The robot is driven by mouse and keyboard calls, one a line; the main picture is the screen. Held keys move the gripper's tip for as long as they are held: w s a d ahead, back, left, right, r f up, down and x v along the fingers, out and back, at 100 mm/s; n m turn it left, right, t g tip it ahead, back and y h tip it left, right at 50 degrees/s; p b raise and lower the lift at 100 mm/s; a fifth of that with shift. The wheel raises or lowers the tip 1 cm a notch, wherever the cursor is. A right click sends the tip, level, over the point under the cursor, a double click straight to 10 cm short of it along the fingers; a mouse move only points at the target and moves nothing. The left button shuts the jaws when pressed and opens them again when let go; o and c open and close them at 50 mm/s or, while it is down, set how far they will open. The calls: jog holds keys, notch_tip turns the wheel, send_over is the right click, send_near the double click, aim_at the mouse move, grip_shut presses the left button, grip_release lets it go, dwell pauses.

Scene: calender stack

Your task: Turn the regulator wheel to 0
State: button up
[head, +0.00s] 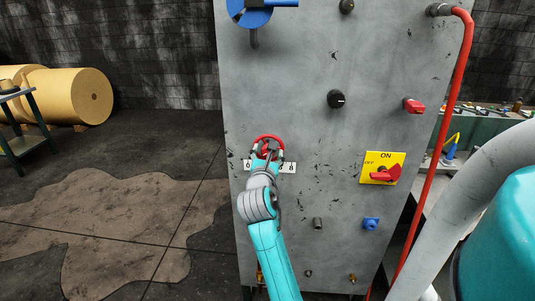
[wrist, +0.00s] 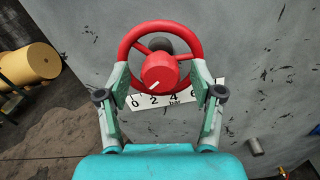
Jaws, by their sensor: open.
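The red regulator wheel (wrist: 160,26) is mounted on the grey panel, with spokes and a red hub (wrist: 160,68). A short white mark on the hub points down and left, roughly towards the 2. A white scale plate (wrist: 174,98) below shows 0, 2, 4 and 6; its right end is partly behind a finger. My gripper (wrist: 161,78) is open, with one finger on each side of the wheel close to the rim. I cannot tell whether they touch it. In the head view, the wheel (head: 267,137) shows above my gripper (head: 266,151), which hides the plate's middle.
Open floor (head: 120,225) lies left.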

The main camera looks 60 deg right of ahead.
jog(key=shift+d, duration=0.1)
jog(key=c, duration=1.1)
jog(key=shift+c, duration=0.2)
jog(key=shift+m, duration=0.3)
jog(key=n, duration=2)
jog(key=f+n, duration=0.1)
jog(key=n, duration=0.9)
jog(key=shift+w, duration=0.25)
